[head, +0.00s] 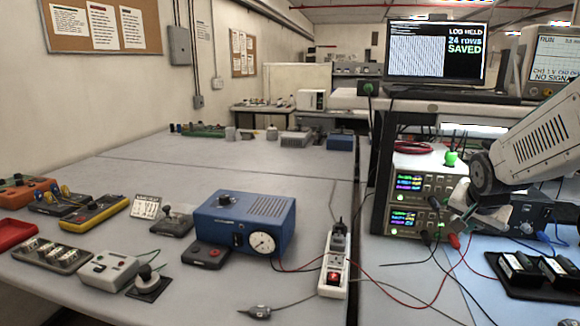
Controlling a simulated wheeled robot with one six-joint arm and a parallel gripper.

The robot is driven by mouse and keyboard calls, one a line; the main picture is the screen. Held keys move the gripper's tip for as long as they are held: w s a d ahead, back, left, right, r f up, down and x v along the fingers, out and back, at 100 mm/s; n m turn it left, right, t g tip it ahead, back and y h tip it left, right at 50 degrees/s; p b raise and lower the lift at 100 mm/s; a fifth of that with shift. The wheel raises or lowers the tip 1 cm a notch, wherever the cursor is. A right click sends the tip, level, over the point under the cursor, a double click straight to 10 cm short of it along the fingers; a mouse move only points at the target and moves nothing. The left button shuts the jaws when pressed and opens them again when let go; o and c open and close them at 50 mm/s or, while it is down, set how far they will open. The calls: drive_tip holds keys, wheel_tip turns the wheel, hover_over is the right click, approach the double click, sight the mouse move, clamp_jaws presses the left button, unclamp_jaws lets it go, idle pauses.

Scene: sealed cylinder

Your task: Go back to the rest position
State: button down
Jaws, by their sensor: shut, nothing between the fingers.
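My gripper (466,213) is at the right, in front of the stacked power supplies (408,220). My arm comes in from the right edge and bends down to it. The gripper is shut and empty. Its fingertips are small and partly lost against the instruments and cables, so I cannot tell whether they touch anything. The monitor (436,50) above reads "LOG HELD, 24 rows SAVED".
A blue box with a dial (245,222) and a power strip (335,265) stand on the left bench. Red and black cables cross the bench below my gripper. A black tray (530,285) lies at the lower right.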

drive_tip(key=s+a+r+n+g+y, duration=0.1)
drive_tip(key=s+a+n, duration=0.2)
drive_tip(key=s, duration=0.6)
drive_tip(key=s+a+r+n+g+y, duration=0.1)
drive_tip(key=s+a+r+n+g, duration=0.1)
drive_tip(key=s+a, duration=0.6)
drive_tip(key=s+a+r+n+g+y, duration=0.1)
drive_tip(key=s+a+n, duration=0.3)
drive_tip(key=s, duration=0.7)
drive_tip(key=shift+s+a+r, duration=0.2)
drive_tip(key=shift+s+a, duration=0.15)
drive_tip(key=shift+a, duration=0.6)
